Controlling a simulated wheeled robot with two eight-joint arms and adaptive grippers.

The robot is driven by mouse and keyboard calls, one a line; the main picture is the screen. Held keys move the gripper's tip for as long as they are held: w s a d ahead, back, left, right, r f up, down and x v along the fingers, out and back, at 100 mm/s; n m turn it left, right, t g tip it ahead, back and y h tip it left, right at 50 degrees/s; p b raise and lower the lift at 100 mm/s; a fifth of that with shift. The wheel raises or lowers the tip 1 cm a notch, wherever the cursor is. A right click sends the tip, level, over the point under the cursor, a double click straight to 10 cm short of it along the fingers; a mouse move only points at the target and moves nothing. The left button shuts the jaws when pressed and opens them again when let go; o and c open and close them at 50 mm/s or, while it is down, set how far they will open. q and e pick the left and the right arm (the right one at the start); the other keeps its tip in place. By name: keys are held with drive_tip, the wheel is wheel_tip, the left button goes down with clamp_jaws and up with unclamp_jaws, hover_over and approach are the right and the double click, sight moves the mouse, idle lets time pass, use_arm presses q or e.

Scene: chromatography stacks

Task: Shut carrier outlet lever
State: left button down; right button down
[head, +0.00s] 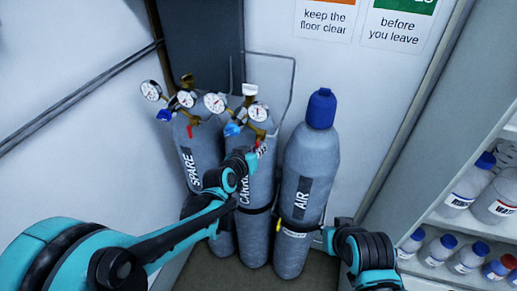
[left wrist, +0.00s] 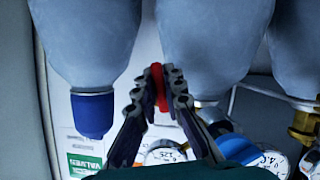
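The carrier cylinder (head: 257,185) stands in the middle of three grey gas cylinders, with gauges and a blue knob (head: 233,129) at its top. My left gripper (head: 261,150) is at the front of its regulator, below the gauges. In the left wrist view, which shows the cylinders upside down, a red lever (left wrist: 158,87) lies between the two fingertips of that gripper (left wrist: 158,76). The fingers are closed in against both sides of it. In the head view the gripper mostly hides this lever. My right arm shows at the lower right, but its gripper is out of view.
The spare cylinder (head: 199,150) stands on the left with its own gauges and red lever (head: 189,131). The air cylinder (head: 308,165) with a blue cap (head: 321,109) stands close on the right. A shelf (head: 465,228) of bottles is at the far right.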

use_arm(q)
drive_tip(key=shift+m+y, duration=0.4)
drive_tip(key=shift+a+m+y+b, duration=0.3)
drive_tip(key=shift+m+b, duration=0.15)
drive_tip(key=shift+m, duration=0.15)
drive_tip(key=shift+w, duration=0.1)
drive_tip(key=c, duration=1.6)
unclamp_jaws()
drive_tip(key=v, duration=1.2)
drive_tip(key=shift+d+f, duration=0.15)
drive_tip(key=shift+f, duration=0.1)
